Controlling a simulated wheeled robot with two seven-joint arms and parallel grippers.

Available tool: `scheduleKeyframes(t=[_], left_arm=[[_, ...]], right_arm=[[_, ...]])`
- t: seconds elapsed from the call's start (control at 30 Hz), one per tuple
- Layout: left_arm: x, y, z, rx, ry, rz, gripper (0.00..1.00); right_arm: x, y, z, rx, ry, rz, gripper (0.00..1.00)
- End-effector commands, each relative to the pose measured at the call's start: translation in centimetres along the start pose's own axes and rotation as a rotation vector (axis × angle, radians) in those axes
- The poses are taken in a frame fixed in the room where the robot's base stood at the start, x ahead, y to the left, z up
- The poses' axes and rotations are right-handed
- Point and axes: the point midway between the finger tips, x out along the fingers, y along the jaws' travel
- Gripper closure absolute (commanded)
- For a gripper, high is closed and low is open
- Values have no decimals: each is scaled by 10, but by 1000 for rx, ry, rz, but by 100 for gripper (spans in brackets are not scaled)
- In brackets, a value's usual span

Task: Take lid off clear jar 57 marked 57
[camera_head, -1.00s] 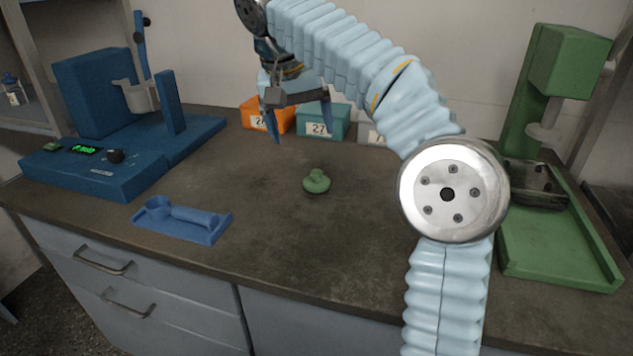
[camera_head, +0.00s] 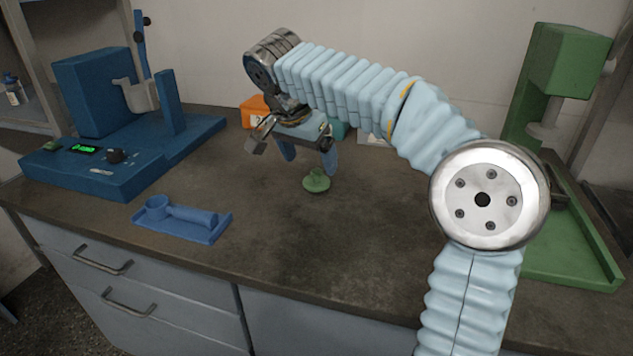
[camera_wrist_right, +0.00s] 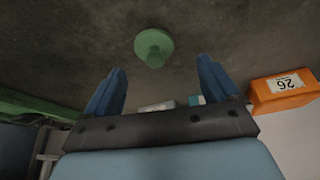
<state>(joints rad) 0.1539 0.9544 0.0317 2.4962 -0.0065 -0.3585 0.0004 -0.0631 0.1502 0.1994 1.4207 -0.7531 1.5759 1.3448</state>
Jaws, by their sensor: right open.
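A small green knobbed piece (camera_head: 316,181), like a lid with a knob, rests on the dark bench; it also shows in the right wrist view (camera_wrist_right: 153,46). My right gripper (camera_head: 309,166) is open and empty, above and just behind the green piece, with its blue fingers pointing down. In the right wrist view the open fingers (camera_wrist_right: 162,88) point toward the green piece, apart from it. I cannot make out a clear jar marked 57 in these frames. My left gripper is not in view.
A blue shaker machine (camera_head: 95,165) stands at left, with a blue holder tray (camera_head: 180,220) in front. A green stand (camera_head: 565,250) is at right. An orange box (camera_wrist_right: 284,92) labelled 26 and a teal box (camera_head: 341,131) stand behind my gripper. The front middle bench is clear.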

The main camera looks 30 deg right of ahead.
Motion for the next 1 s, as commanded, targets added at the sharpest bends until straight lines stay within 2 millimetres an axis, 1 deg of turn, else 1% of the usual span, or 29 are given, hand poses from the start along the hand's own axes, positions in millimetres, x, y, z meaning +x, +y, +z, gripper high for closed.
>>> scheduleKeyframes(t=[0.13,0.2,0.3,0.57,0.9,1.0], left_arm=[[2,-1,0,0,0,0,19],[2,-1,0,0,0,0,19],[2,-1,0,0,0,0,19],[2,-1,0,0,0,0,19],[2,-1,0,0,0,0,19],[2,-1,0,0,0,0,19]], right_arm=[[24,7,1,2,-1,4,12],[35,7,2,1,-1,4,12],[45,7,1,1,-1,2,12],[47,6,1,0,0,0,12],[47,6,1,0,0,0,64],[47,6,1,0,0,0,75]])
